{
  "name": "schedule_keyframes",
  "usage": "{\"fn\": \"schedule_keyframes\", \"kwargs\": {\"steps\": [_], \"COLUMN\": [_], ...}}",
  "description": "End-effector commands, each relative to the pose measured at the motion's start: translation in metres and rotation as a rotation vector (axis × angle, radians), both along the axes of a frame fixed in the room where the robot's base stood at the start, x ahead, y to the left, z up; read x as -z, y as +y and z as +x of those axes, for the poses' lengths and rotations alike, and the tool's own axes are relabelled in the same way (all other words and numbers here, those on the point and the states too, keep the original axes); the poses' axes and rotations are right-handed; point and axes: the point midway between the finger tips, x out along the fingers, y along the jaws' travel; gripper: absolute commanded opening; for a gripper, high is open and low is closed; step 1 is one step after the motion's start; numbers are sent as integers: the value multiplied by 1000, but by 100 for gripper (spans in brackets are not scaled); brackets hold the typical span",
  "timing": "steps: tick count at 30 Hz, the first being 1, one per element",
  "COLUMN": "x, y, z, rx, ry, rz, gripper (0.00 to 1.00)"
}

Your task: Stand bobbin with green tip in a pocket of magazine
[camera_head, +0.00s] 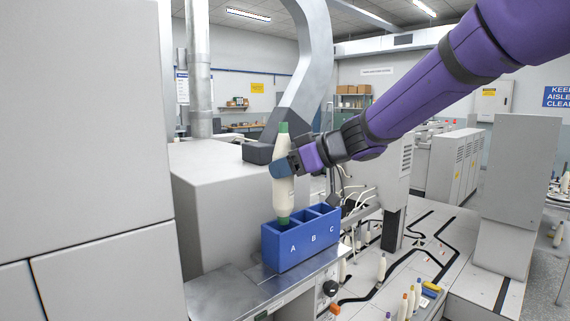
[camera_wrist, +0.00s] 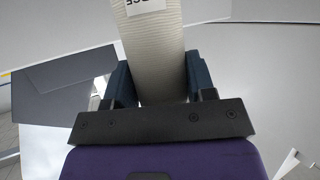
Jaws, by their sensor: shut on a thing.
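A cream bobbin with a green tip (camera_head: 283,196) is upright in the head view, its lower end at the opening of pocket A. The magazine (camera_head: 290,251) is a blue box with pockets marked A, B and C. The front wall hides how deep the bobbin's green base reaches into pocket A. My gripper (camera_head: 284,167) is shut on the bobbin at its upper part. In the wrist view the bobbin (camera_wrist: 155,60) stands between the two fingers, with part of a printed label showing. Pockets B and C look empty from here.
The magazine stands on a grey metal ledge (camera_head: 228,297). A large grey cabinet (camera_head: 80,130) fills the left side, and a grey box housing (camera_head: 215,200) stands behind the magazine. Several other bobbins (camera_head: 381,268) stand on pegs at the lower right.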

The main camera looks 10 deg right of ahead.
Motion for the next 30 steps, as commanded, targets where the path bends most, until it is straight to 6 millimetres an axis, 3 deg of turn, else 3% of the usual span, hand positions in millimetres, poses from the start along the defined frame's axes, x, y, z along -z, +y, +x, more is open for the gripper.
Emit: {"fn": "schedule_keyframes", "kwargs": {"steps": [30], "x": [26], "y": [0], "z": [0], "rx": [0], "ry": [1], "rz": [0], "gripper": [24]}}
